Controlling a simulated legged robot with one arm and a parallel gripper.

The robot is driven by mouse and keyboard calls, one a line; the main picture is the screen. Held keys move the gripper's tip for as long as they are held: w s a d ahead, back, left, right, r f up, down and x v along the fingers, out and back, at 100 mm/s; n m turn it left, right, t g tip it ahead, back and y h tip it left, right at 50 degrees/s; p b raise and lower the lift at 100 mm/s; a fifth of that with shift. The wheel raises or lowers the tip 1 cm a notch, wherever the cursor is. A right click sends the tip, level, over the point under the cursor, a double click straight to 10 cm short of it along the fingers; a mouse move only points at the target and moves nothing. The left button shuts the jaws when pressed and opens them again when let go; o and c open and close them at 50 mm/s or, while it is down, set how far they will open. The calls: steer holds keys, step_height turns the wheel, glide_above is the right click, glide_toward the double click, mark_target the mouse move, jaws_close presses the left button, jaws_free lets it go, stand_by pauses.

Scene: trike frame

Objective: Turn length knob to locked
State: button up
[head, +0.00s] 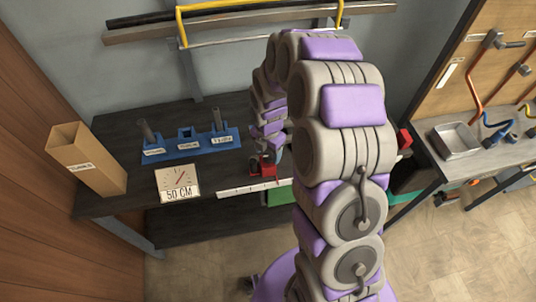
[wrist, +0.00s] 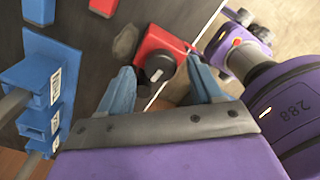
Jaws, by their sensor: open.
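The length knob (wrist: 159,68) is a dark round knob with a white mark, on a red block (wrist: 160,47) at the bench's edge. In the wrist view my gripper (wrist: 161,64) is open, with one blue finger on each side of the knob and nothing held. I cannot tell whether the fingers touch it. In the head view the red block (head: 264,167) sits by a white ruler strip (head: 247,188), partly hidden by my arm. I cannot read any lock label near the knob.
A "50 CM" dial sign (head: 178,183) stands on the dark bench (head: 110,203). Behind it is a blue holder (head: 187,147) with upright tubes. A cardboard box (head: 88,160) stands at left. A second bench with a metal tray (head: 455,139) is at right.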

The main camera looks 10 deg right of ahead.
steer(key=shift+f, duration=0.65)
steer(key=shift+c, duration=0.5)
steer(key=c, duration=1)
steer(key=shift+o, duration=0.2)
